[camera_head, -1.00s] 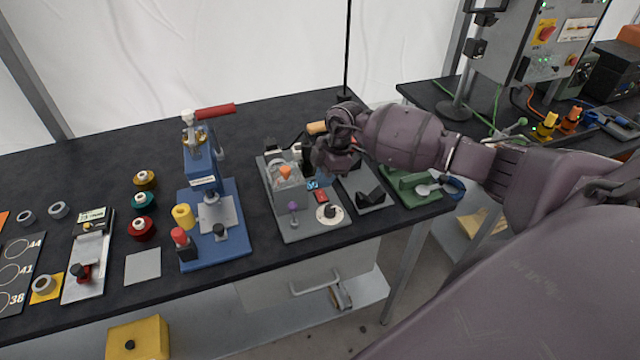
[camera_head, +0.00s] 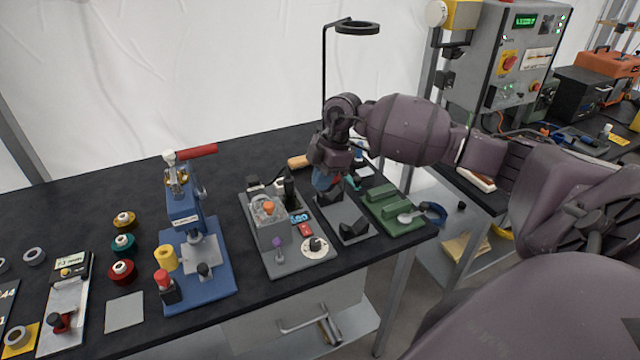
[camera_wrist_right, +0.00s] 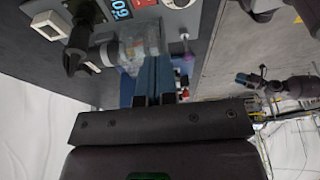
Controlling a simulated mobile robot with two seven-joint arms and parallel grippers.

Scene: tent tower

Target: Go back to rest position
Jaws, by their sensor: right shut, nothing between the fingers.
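My right gripper (camera_head: 324,184) hangs above the back right of the black table, over the grey plate with the black V-shaped holder (camera_head: 352,228).
A blue press with a red handle (camera_head: 186,215) stands left of the fixture. Several spools (camera_head: 123,243) stand beside it. A green block holder (camera_head: 392,208) is at the table's right end. A thin black stand with a ring (camera_head: 357,27) rises behind the gripper. A control box (camera_head: 515,60) stands at the right.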

